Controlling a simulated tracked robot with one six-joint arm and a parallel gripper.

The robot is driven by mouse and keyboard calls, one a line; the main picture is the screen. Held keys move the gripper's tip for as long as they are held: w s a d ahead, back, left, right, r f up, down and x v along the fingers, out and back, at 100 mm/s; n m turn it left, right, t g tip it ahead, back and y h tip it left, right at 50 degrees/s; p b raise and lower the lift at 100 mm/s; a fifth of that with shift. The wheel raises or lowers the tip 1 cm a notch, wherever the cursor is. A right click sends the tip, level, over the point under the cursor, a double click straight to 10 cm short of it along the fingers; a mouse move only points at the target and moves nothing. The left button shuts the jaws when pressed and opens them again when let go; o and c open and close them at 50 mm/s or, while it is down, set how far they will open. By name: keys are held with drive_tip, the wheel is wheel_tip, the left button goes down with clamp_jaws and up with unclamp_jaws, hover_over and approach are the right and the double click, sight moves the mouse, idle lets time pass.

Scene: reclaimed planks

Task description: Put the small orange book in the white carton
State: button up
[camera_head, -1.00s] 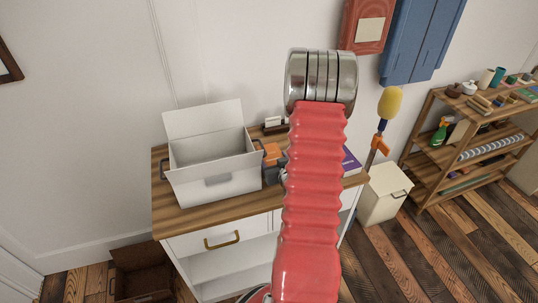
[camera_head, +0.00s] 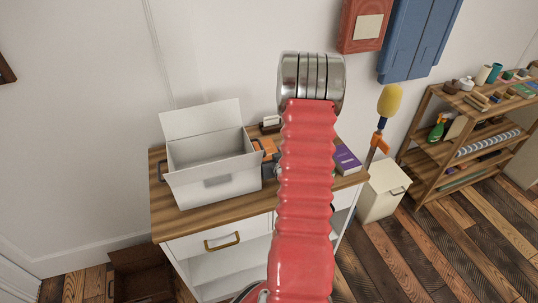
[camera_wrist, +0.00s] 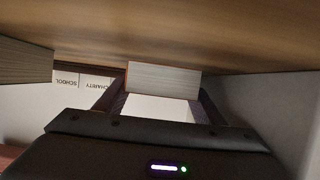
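The white carton (camera_head: 222,187) stands open on the left of the wooden-topped cabinet, its flap raised at the back. The small orange book (camera_head: 267,146) is just right of the carton and partly hidden by my red arm. In the wrist view, which shows the scene upside down, a pale page edge (camera_wrist: 163,80) that appears to be this book's lies between the dark fingers of my gripper (camera_wrist: 163,100). The fingers are apart, one on each side of it, close to its ends. Whether they press on it is unclear. My arm hides most of the gripper in the head view.
A purple book (camera_head: 346,160) lies on the cabinet top (camera_head: 202,217) to the right. A small white-and-dark item (camera_head: 270,123) is behind the orange book. A white bin (camera_head: 382,194) stands right of the cabinet, a brown box (camera_head: 140,272) on the floor at left.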

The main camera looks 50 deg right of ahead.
drive_tip(key=o, duration=0.4)
drive_tip(key=shift+o, duration=0.2)
drive_tip(key=v, duration=1.2)
drive_tip(key=shift+r, duration=0.1)
